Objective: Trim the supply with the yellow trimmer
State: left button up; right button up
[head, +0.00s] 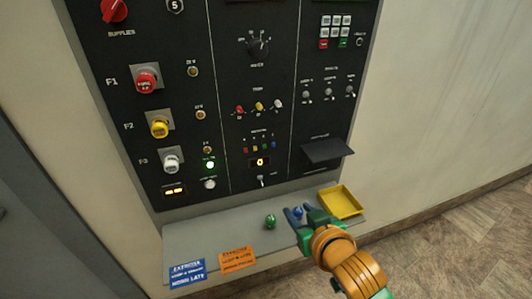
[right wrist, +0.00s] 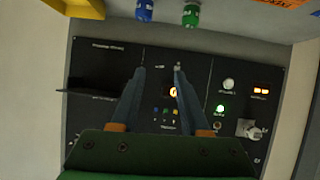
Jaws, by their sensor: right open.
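The yellow trimmer (head: 259,106) is a small knob in the trim row at the middle of the black panel. It sits between a red trimmer (head: 240,110) and a white trimmer (head: 278,103). My right gripper (head: 299,213) is open and empty over the shelf, low and to the right of the trimmer row, clearly apart from it. In the right wrist view the two fingers (right wrist: 158,70) point at the lower panel, with a lit orange display (right wrist: 173,91) between them. I cannot make out the trimmers there. My left gripper is out of view.
A green piece (head: 270,221) and a blue piece (head: 298,212) stand on the grey shelf, the blue one close by my right fingers in the picture. A yellow tray (head: 341,202) lies right. A black ledge (head: 325,151) juts from the panel. Blue (head: 187,273) and orange (head: 236,259) labels lie left.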

aim_at(260, 108)
jog(key=w+a+r+n+t+y, duration=0.1)
jog(key=w+a+r+t, duration=0.15)
jog(key=r, duration=0.65)
jog(key=w+a+r+n+t+y, duration=0.2)
jog(key=a+r, duration=0.1)
jog(key=r, duration=0.5)
jog(key=shift+t, duration=0.25)
jog(key=x, duration=0.2)
jog(key=p+x, duration=0.1)
jog(key=x, duration=0.1)
jog(key=r+p+x, duration=0.1)
jog(key=x, duration=0.1)
jog(key=shift+w+d, duration=0.15)
jog(key=shift+w, duration=0.55)
grip_shut()
